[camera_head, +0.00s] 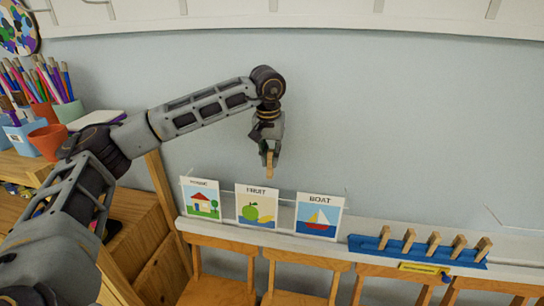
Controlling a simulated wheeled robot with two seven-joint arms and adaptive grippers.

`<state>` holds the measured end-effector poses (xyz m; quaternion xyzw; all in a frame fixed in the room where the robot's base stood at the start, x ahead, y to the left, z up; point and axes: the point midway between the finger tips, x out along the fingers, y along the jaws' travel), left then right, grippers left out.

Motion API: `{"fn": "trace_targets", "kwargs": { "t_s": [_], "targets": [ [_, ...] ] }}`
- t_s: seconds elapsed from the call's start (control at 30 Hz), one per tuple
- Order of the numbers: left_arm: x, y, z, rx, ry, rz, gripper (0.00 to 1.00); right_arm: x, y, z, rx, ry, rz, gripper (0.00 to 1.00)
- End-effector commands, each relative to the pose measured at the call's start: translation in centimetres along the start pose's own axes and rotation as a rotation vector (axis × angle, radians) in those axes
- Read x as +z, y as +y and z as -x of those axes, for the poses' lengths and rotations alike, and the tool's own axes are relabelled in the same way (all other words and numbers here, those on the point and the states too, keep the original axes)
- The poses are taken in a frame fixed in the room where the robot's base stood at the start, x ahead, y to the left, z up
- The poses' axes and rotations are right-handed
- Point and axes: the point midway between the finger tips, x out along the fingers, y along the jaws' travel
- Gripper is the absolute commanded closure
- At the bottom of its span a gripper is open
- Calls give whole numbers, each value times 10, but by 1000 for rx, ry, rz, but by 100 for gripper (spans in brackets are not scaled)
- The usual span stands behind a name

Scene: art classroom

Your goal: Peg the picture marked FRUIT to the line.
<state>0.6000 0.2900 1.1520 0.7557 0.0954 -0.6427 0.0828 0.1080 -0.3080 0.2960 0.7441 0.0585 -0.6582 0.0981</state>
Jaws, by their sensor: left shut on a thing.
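The FRUIT picture (257,206), a white card with a green apple and a yellow fruit, stands upright between the HOUSE picture (201,199) and the BOAT picture (318,217). All three are at a pale ledge along the wall. My left gripper (269,149) points down, shut on a wooden peg (269,166). The peg is just above and slightly right of the FRUIT picture's top edge in the view, apparently apart from it. My right gripper is out of view.
A blue rack (375,244) with several wooden pegs upright in it is at the right on the ledge. Wooden chairs (305,257) stand below. Pots of brushes and an orange pot (47,141) are at the left. The wall above the rack is clear.

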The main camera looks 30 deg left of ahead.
Motion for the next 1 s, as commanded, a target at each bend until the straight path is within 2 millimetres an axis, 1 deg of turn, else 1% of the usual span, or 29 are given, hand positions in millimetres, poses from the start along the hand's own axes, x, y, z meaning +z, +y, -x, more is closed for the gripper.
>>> {"fn": "trace_targets", "kwargs": {
  "t_s": [0.4,0.53,0.77,1.0],
  "targets": [
    [0,0,0,0,-1,0,98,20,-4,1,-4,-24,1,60],
    [0,0,-1,0,-1,0,98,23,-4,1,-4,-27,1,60],
    [0,0,-4,0,-1,0,98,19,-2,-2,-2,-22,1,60],
    [0,0,-11,0,0,0,98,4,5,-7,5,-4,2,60]
  ]
}}
